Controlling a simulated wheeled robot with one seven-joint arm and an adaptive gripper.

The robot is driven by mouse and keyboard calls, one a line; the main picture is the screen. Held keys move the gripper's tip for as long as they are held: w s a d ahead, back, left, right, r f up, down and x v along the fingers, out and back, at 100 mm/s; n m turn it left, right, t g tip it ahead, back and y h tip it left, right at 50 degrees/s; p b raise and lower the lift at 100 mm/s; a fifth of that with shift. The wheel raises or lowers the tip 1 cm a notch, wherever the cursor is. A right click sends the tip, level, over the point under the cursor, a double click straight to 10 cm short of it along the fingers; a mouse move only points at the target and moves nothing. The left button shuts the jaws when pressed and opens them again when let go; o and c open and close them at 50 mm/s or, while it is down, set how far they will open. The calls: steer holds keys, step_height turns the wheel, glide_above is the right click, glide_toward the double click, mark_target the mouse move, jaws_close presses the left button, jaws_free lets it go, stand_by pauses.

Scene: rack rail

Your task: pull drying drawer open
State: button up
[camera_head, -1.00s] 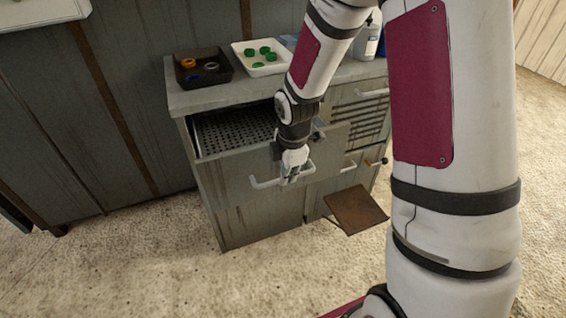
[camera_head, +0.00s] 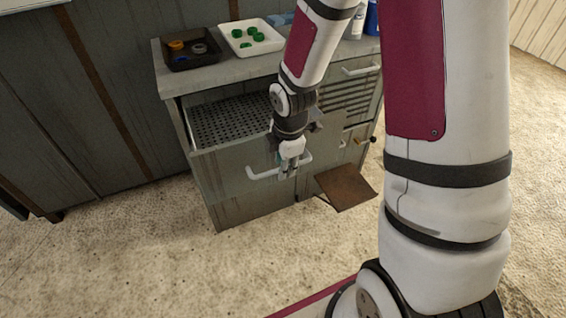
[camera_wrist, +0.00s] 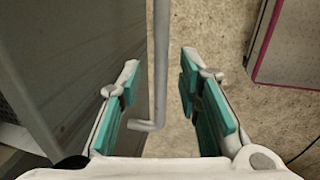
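The drying drawer (camera_head: 222,172) is the wide grey drawer at the cabinet's upper left. It stands partly open, and its perforated dark bottom (camera_head: 228,120) shows. Its pale bar handle (camera_head: 262,174) is on the front. My gripper (camera_head: 288,168) is at the handle, pointing down. In the wrist view the handle (camera_wrist: 161,40) runs between the two teal-padded fingers of my gripper (camera_wrist: 160,75), with a visible gap on both sides. The fingers are open around the bar and do not appear to press on it. The drawer front fills the left of that view.
On the cabinet top (camera_head: 225,72) are a black tray (camera_head: 192,64) with rings and a white tray (camera_head: 236,48) with green pieces. A brown panel (camera_head: 345,187) juts out low at the right. Bare floor (camera_head: 150,250) lies in front.

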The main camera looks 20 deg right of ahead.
step_height(320, 180, up, 12)
steer(key=s, duration=0.2)
stand_by(0.5)
steer(key=shift+s+f, duration=0.1)
steer(key=shift+f, duration=0.05)
steer(key=s+a+r+m+t+p, duration=0.2)
steer(key=s+r+m+p, duration=0.7)
steer(key=s+r+m, duration=0.9)
steer(key=s+r, duration=0.5)
steer(key=s, duration=0.1)
steer(key=shift+s+r+p, duration=0.3)
steer(key=shift+r+p, duration=0.1)
